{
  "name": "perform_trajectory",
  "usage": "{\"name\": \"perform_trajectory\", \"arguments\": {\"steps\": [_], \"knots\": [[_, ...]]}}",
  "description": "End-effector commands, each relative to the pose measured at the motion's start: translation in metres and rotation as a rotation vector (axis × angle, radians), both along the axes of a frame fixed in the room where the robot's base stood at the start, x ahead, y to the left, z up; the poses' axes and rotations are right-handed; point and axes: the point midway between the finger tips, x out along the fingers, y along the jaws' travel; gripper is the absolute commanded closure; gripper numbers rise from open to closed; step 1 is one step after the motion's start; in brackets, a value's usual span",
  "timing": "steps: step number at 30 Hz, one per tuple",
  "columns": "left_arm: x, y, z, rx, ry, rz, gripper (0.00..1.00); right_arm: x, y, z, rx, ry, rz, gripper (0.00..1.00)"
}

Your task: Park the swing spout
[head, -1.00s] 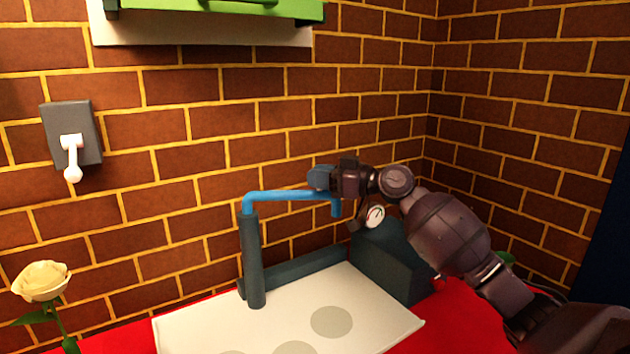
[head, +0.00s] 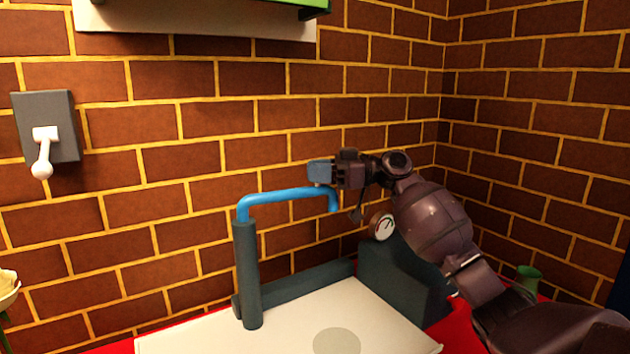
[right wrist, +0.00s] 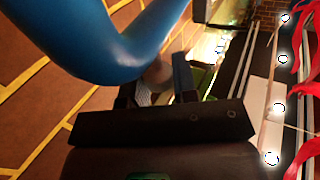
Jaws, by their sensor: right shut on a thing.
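The blue swing spout (head: 275,194) tops a dark grey post (head: 246,275) in the head view. It reaches right, with its tip bent down. In the right wrist view the blue spout (right wrist: 125,45) fills the upper left, close to the dark gripper parts (right wrist: 160,122). The fingertips' exact contact is partly hidden. My left gripper is in neither view.
A dark block (head: 400,275) with a round gauge (head: 382,226) stands at right. A grey wall plate with a white lever (head: 42,150) is at left. Brick walls close the back.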

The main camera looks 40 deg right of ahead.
Motion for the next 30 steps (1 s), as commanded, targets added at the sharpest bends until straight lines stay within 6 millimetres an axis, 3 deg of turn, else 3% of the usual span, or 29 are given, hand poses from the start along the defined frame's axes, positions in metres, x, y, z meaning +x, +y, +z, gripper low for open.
{"name": "perform_trajectory", "arguments": {"steps": [10,27,28,30], "knots": [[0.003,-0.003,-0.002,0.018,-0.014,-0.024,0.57,0.016,-0.005,-0.003,0.000,0.003,0.097,1.00],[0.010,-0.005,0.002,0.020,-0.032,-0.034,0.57,0.018,-0.005,0.000,-0.001,0.001,0.118,1.00],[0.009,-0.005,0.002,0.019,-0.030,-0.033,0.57,0.018,-0.005,0.000,-0.001,0.001,0.118,0.72],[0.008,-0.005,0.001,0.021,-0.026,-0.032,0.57,0.018,-0.005,0.000,-0.001,0.001,0.118,0.61]]}}
